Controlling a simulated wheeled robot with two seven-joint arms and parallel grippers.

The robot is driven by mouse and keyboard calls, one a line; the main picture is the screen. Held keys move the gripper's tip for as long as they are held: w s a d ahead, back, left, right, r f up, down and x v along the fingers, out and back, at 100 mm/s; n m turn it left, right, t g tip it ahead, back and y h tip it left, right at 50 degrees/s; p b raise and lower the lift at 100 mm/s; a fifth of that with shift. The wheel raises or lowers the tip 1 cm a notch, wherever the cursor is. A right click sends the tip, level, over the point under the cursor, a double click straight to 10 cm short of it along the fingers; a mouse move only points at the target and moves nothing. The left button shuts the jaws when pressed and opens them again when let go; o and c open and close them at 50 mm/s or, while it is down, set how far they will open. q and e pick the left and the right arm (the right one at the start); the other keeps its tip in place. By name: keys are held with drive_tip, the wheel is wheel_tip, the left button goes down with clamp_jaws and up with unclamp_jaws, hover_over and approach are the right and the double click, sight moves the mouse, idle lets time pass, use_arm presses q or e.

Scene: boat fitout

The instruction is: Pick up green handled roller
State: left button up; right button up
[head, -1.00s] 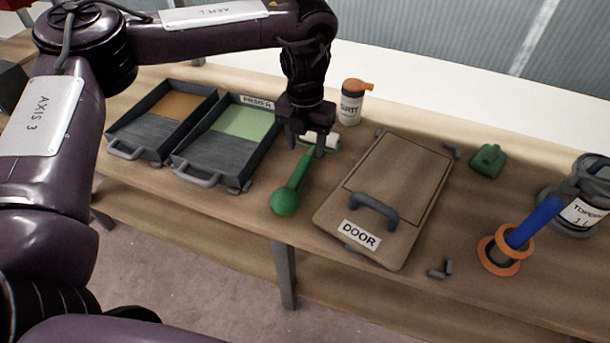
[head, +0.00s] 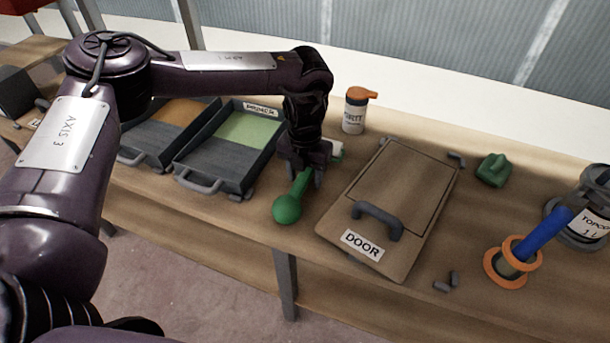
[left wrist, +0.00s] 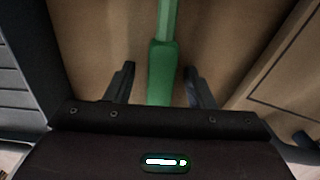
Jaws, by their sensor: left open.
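The green handled roller (head: 288,208) lies on the bench between the green paint tray and the door panel. Its round green end points to the bench's front edge, and its pale roller head (head: 337,150) shows partly behind my gripper. My left gripper (head: 306,182) is low over the handle, open, with a finger on each side of it. In the left wrist view the green handle (left wrist: 162,70) runs between the two open fingers (left wrist: 160,85), with gaps on both sides. My right gripper is not in view.
A tray with a green patch (head: 262,168) and one with an orange patch stand to the left. The door panel (head: 335,225) lies close on the right. An orange-capped bottle (head: 353,115) stands behind. A blue-handled tool (head: 540,232) and a green block (head: 493,169) are farther right.

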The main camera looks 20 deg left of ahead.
use_arm(q)
drive_tip(key=shift+c, duration=0.4)
clamp_jaws()
drive_tip(key=shift+r, duration=0.1)
